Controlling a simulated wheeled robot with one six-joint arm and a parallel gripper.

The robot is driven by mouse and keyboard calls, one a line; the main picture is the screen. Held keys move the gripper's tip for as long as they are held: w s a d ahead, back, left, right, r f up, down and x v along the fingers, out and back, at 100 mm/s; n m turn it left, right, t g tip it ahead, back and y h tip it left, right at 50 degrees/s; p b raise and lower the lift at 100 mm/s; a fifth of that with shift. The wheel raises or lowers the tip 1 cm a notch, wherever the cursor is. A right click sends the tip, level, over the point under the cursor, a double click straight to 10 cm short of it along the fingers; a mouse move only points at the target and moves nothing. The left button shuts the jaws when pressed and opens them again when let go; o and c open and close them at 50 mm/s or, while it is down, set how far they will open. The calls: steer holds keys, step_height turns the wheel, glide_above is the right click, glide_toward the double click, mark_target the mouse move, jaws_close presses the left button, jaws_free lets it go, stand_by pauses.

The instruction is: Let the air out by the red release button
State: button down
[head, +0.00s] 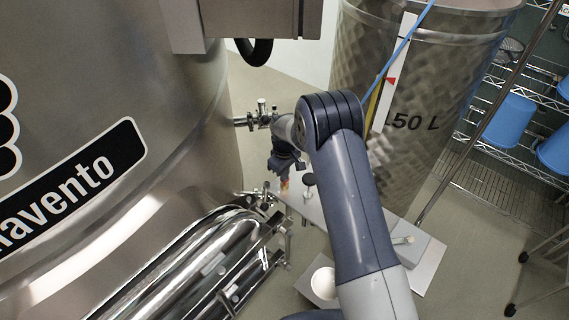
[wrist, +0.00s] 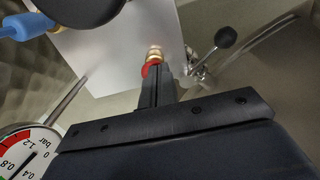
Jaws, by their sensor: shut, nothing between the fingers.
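The red release button (wrist: 149,70) shows as a red rim on a brass fitting (wrist: 154,54) in the upper middle of the wrist view. My gripper (wrist: 160,78) is shut and empty, its fingertips at the red rim and covering part of it. I cannot tell whether they touch it. In the head view, my arm hides much of this spot; a small reddish-orange patch (head: 285,186) shows just below my gripper. A pressure gauge (wrist: 25,150) with a white dial and red band marked in bar is at the lower left of the wrist view.
A lever with a black ball knob (wrist: 226,37) stands right of the fingers. A blue hose (wrist: 25,24) is at upper left. The large steel vat (head: 190,90) fills the left of the head view, and a smaller vat (head: 430,70) stands behind my arm.

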steer(key=shift+f, duration=0.3)
step_height(320, 180, down, 2)
steer(key=b, duration=0.2)
steer(key=shift+b, duration=0.4)
steer(key=shift+s, duration=0.1)
steer(key=shift+s+f, duration=0.15)
steer(key=shift+f, duration=0.05)
stand_by(6.7)
